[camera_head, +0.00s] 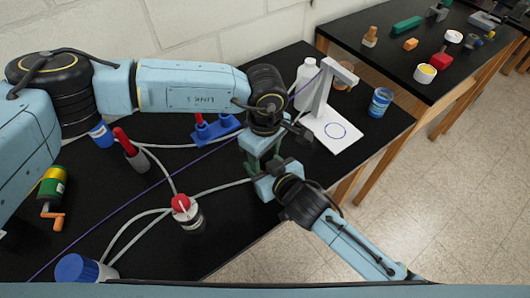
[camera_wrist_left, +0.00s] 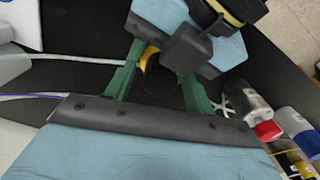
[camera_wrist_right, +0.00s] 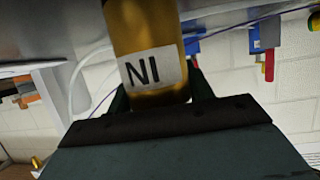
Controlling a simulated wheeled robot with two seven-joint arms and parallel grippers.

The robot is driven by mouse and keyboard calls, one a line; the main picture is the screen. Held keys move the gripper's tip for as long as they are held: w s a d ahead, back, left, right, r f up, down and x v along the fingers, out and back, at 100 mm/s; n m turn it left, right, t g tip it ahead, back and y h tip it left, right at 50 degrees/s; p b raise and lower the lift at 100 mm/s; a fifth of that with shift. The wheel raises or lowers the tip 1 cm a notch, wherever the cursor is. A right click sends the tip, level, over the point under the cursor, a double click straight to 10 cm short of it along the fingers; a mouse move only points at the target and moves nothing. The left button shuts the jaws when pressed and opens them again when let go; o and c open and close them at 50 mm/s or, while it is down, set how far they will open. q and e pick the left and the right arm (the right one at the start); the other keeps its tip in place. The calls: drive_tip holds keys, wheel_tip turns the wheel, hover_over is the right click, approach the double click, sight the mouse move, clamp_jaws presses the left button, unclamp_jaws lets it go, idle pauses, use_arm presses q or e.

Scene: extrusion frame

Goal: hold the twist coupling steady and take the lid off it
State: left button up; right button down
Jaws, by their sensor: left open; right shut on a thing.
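The twist coupling (camera_wrist_right: 145,30) shows in the right wrist view as a brass-yellow cylinder with a white label reading NI. My right gripper (camera_wrist_right: 160,92) is shut on it; in the head view this gripper (camera_head: 272,177) is by the table's front right edge. My left gripper (camera_head: 262,153) is just beyond it, close to the right one. In the left wrist view the left gripper (camera_wrist_left: 157,90) is open, with a yellow curved part of the coupling (camera_wrist_left: 149,58) showing between its green fingers. The lid cannot be clearly told apart. In the head view both grippers hide the coupling.
A grey stand on a white base (camera_head: 335,132), a white bottle (camera_head: 306,82) and a blue jar (camera_head: 380,102) stand behind the grippers. A red-topped jar (camera_head: 187,213) with cables near it is to the left. Bare black table lies in front of the jar.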

use_arm(q)
drive_tip(key=shift+r, duration=2.3)
use_arm(e)
drive_tip(key=c, duration=0.5)
unclamp_jaws()
